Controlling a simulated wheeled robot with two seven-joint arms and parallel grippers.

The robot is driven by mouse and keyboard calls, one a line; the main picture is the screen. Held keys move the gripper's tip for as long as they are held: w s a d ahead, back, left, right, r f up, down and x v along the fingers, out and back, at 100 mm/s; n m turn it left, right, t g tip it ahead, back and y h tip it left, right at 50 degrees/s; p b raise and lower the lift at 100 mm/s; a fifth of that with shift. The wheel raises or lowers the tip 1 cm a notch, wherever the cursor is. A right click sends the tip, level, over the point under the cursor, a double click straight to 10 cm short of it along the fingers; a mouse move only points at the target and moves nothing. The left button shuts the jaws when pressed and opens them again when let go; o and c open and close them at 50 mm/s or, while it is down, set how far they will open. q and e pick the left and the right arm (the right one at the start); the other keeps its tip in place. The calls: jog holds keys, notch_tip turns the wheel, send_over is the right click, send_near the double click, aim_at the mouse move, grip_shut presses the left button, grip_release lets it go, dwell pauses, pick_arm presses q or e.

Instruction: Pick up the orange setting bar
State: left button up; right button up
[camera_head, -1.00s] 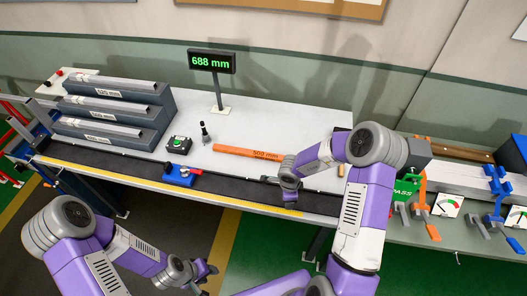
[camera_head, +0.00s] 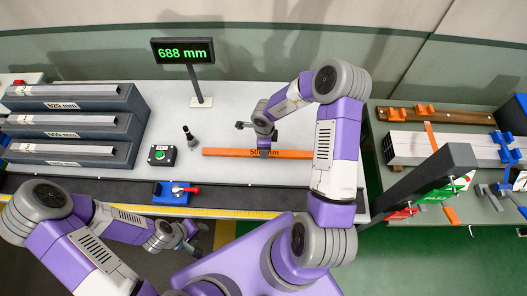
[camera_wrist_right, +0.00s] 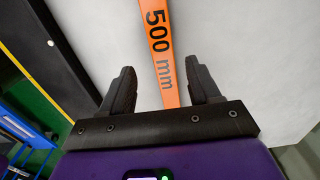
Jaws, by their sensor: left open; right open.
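The orange setting bar (camera_head: 226,152) lies flat on the white bench top in the head view, its middle partly hidden by my right arm. In the right wrist view the bar (camera_wrist_right: 157,45), marked 500 mm, passes between the two open fingers of my right gripper (camera_wrist_right: 162,88), with a gap on each side. In the head view my right gripper (camera_head: 264,152) is over the bar's middle, its fingers mostly hidden by the wrist. My left gripper (camera_head: 188,242) is open and empty, low in front of the bench and away from the bar.
A stepped rack (camera_head: 128,124) with several profiles stands at the left. A green button box (camera_head: 162,156), a dark upright tool (camera_head: 189,139) and a display (camera_head: 183,51) reading 688 mm are nearby. A blue clamp (camera_head: 171,194) is at the front rail. A second bench (camera_head: 390,117) stands right.

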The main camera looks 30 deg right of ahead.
notch_tip(320, 180, down, 5)
jog(key=shift+w+d+r+b, duration=0.1)
jog(key=shift+w+b, duration=0.05)
jog(key=shift+b, duration=0.25)
jog(key=shift+c, duration=0.3)
grip_shut()
